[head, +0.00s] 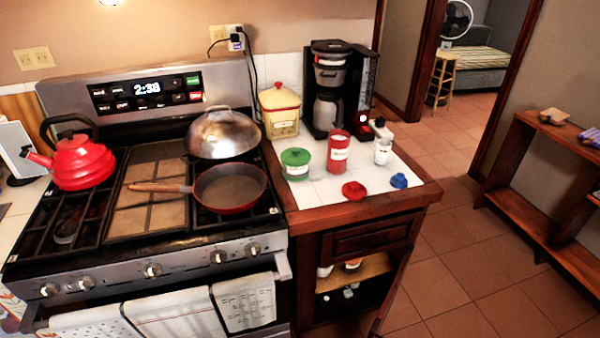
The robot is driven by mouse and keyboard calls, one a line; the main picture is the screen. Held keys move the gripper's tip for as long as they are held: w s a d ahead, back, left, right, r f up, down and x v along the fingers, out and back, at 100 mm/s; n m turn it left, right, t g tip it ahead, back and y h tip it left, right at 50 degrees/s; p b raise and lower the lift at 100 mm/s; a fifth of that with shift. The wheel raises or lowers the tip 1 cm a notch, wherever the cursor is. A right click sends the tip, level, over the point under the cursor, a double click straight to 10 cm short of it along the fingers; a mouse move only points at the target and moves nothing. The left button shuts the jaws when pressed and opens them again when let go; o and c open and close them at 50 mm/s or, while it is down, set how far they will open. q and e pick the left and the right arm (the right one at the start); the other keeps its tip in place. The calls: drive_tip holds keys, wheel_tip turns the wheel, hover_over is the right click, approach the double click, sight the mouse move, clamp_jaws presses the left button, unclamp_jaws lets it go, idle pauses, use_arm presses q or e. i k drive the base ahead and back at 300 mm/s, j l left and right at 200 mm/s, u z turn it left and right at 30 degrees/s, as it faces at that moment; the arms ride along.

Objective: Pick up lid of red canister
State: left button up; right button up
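A red canister (338,155) with a white label stands upright on the white tiled counter, in front of the coffee maker. Its top looks uncovered. A red lid (354,191) lies on the counter in front of it, near the wooden front edge and apart from the canister. A blue lid (399,181) lies to the right of the red lid. Neither of my grippers shows in the head view.
A green canister (295,163) stands left of the red one and a white canister (382,152) right of it. A coffee maker (328,90) and yellow canister (279,112) stand behind. The stove holds a frying pan (230,188). Floor (440,290) right of the counter is clear.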

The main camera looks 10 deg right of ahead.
sight(354, 190)
drive_tip(key=i+l+u, duration=0.2)
drive_tip(key=l, duration=0.6)
drive_tip(key=i+l+u, duration=0.2)
drive_tip(key=l, duration=0.65)
drive_tip(key=l+u, duration=0.2)
drive_tip(key=l, duration=0.6)
